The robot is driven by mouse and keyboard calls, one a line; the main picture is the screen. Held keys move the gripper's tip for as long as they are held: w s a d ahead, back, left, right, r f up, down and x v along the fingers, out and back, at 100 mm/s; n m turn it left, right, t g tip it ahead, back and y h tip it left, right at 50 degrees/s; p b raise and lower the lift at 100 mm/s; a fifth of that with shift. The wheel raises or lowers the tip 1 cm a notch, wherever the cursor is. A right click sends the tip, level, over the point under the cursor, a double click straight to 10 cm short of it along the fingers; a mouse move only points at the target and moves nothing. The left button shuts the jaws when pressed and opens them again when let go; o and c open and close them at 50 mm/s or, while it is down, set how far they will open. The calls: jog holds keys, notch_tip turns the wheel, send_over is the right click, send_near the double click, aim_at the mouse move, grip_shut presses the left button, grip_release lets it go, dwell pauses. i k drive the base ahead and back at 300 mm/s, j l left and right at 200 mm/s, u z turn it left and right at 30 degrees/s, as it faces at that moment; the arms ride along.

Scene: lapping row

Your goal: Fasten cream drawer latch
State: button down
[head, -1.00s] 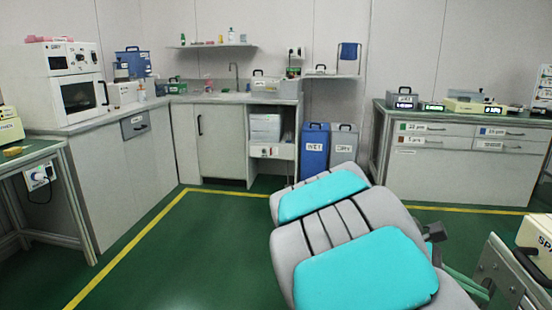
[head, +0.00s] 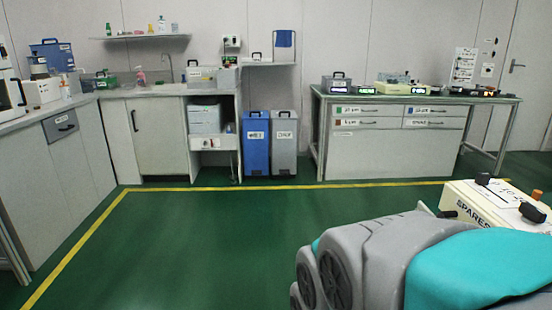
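A cream box marked SPARES (head: 478,207) stands at the right in the head view, partly hidden behind my grey and teal arm. Dark knobs or catches show on its top; I cannot tell if one of them is a drawer latch. A pale drawer front (head: 206,143) with a small dark pull sits under the counter, below a grey-white box. Pale drawers (head: 355,111) with dark handles and labels are in the back right bench. No latch is clear enough to tell whether it is fastened. My gripper is not in view.
A blue bin (head: 256,145) and a grey bin (head: 284,145) stand between the sink counter (head: 150,92) and the back bench. A grey drawer (head: 61,125) is at the left. The green floor (head: 200,240) inside the yellow line is clear.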

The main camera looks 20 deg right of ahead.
aim_at(532, 216)
jog(key=z, duration=1.95)
